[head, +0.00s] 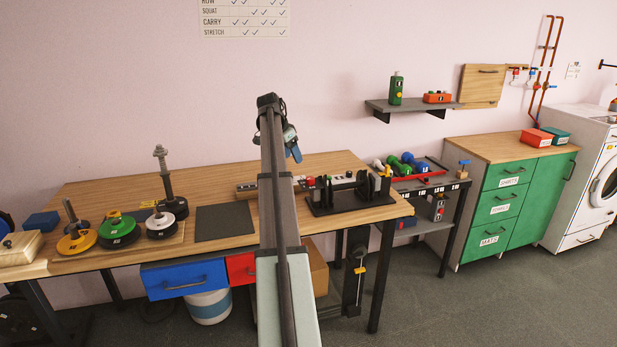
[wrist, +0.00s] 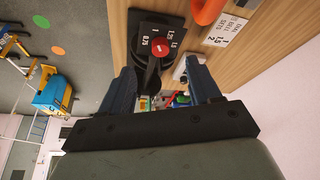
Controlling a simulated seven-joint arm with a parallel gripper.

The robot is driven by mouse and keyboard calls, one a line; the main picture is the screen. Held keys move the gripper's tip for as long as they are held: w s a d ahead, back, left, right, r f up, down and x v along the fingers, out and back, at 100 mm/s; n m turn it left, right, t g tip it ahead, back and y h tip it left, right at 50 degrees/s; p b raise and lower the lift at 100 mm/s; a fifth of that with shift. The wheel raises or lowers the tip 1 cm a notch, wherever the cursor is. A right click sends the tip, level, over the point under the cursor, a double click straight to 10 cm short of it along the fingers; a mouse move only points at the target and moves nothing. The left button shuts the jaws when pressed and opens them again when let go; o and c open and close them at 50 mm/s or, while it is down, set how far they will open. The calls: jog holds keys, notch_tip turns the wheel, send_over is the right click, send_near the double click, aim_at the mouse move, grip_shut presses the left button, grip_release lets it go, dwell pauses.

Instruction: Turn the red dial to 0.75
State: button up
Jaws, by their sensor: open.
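In the wrist view, a round red dial (wrist: 160,47) sits on a black plate (wrist: 157,31) printed with values including 0.75, 1.0 and 1.25. The dial bears a small pale mark, too small to read as a setting. My gripper (wrist: 157,72) is open, its two blue fingers apart, with the dial appearing between and beyond their tips. Nothing shows held between the fingers. In the head view, my gripper (head: 295,152) hangs above the back of the wooden table. I cannot clearly pick out the dial in that view.
The wooden table (head: 330,163) carries a black stand (head: 350,198) right of my arm and weight plates on pegs at the left. A dark mat (head: 224,222) lies empty. In the wrist view, an orange curved thing (wrist: 209,11) and a white label (wrist: 231,29) lie near the dial.

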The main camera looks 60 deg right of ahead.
aim_at(310, 178)
jog(key=x, duration=0.4)
jog(key=s+d+x, duration=0.1)
jog(key=x, duration=0.3)
jog(key=d+r+x, duration=0.1)
jog(key=x, duration=0.4)
jog(key=shift+s, duration=0.15)
jog(key=shift+c, duration=0.2)
jog(key=c, duration=1)
jog(key=n+t, duration=0.1)
jog(key=n, duration=0.1)
jog(key=n+t, duration=0.1)
jog(key=n, duration=0.2)
jog(key=shift+s, duration=0.2)
jog(key=n+t, duration=0.1)
jog(key=n, duration=0.2)
jog(key=n+t, duration=0.1)
jog(key=n, duration=0.2)
jog(key=shift+s, duration=0.15)
jog(key=shift+n+y, duration=0.3)
jog(key=shift+n, duration=0.1)
